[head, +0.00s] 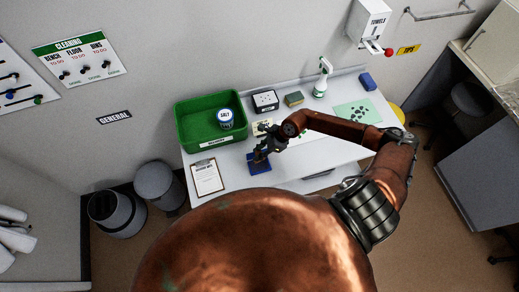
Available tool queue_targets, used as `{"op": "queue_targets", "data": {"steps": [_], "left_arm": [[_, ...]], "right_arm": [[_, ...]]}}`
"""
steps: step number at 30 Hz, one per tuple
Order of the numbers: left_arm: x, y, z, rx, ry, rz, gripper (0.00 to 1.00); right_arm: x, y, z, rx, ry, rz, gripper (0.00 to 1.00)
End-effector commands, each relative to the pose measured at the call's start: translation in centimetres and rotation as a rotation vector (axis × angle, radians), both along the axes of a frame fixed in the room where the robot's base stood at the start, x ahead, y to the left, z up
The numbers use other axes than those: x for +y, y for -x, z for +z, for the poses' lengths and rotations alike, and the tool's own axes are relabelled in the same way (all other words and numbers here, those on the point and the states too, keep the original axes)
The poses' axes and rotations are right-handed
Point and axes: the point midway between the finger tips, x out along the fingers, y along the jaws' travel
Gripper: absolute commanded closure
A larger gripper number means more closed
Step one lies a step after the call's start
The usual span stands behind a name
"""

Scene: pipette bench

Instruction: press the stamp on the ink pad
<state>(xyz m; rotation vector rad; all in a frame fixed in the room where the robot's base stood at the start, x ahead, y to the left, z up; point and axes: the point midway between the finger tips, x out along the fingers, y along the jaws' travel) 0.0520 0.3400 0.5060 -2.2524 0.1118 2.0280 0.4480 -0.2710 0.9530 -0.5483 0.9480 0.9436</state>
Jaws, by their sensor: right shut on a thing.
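My right gripper (263,150) is over the front left part of the white bench, pointing down. It is shut on the stamp (260,156), a small brown piece mostly hidden by the fingers. The dark blue square ink pad (255,169) lies flat on the bench directly beneath the stamp. The stamp's lower end overlaps the pad in the picture; I cannot tell whether they touch. My left gripper is not in view.
A clipboard (207,178) lies left of the pad. Behind are a green bin (191,140) with a salt tub (226,119), a black-and-white box (265,101), a sponge (293,99), a spray bottle (321,85) and a green sheet (350,106).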

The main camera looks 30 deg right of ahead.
Motion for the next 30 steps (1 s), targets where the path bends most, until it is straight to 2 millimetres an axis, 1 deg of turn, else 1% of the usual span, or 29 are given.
{"op": "queue_targets", "data": {"steps": [2, 8, 14, 24, 30], "left_arm": [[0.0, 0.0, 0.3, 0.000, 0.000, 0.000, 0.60], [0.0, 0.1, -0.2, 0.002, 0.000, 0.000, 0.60], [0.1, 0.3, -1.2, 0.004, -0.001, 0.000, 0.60], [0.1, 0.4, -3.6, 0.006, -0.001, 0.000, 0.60], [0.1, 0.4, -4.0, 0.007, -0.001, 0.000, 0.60]], "right_arm": [[-0.3, 0.1, 0.1, 0.001, 0.000, -0.035, 1.00], [-0.5, 0.0, -0.6, 0.001, -0.001, -0.055, 1.00], [-0.4, 0.1, -2.2, 0.002, -0.001, -0.053, 1.00], [-0.4, 0.1, -5.7, 0.003, -0.001, -0.051, 1.00], [-0.4, 0.1, -6.5, 0.002, 0.000, -0.051, 1.00]]}}
